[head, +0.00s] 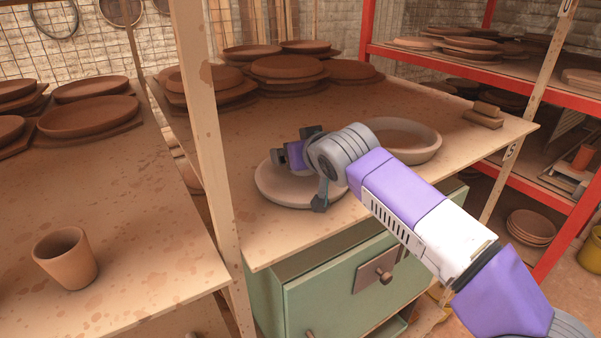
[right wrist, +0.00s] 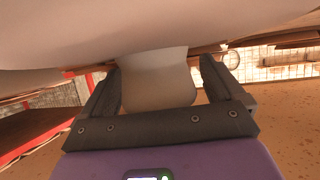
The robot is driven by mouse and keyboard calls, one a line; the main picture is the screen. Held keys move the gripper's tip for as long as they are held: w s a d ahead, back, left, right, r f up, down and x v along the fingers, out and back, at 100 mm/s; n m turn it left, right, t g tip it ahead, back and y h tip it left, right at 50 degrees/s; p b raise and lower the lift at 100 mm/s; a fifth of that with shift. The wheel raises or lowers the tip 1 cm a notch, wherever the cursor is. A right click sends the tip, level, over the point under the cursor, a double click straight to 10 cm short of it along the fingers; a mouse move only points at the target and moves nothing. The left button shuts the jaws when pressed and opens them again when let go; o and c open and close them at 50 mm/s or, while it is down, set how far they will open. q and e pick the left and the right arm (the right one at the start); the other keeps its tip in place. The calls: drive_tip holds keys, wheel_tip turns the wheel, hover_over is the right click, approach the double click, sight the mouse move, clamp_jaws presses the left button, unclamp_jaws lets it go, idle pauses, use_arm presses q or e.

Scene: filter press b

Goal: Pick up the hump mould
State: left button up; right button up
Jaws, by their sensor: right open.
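The hump mould (head: 272,192), a pale, rounded cream piece, rests near the front edge of the middle table in the head view. My right gripper (head: 288,155) is over it and hides part of it. In the right wrist view the mould's broad pale surface (right wrist: 90,32) fills the top. A narrower pale part (right wrist: 158,80) shows between the two dark fingers of my right gripper (right wrist: 160,88). The fingers are open, with gaps visible on both sides of that part. My left gripper is not in view.
A pale shallow bowl (head: 432,140) stands just right of the mould, close to my right arm. Stacked brown plates (head: 288,67) fill the back. A wooden post (head: 208,130) rises on the left. A clay cup (head: 66,262) stands on the left table.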

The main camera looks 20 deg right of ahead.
drive_tip(key=shift+s+r, duration=0.2)
drive_tip(key=shift+s, duration=0.3)
drive_tip(key=c, duration=0.4)
drive_tip(key=shift+w+f, duration=0.1)
drive_tip(key=shift+w, duration=0.15)
drive_tip(key=c, duration=0.5)
clamp_jaws()
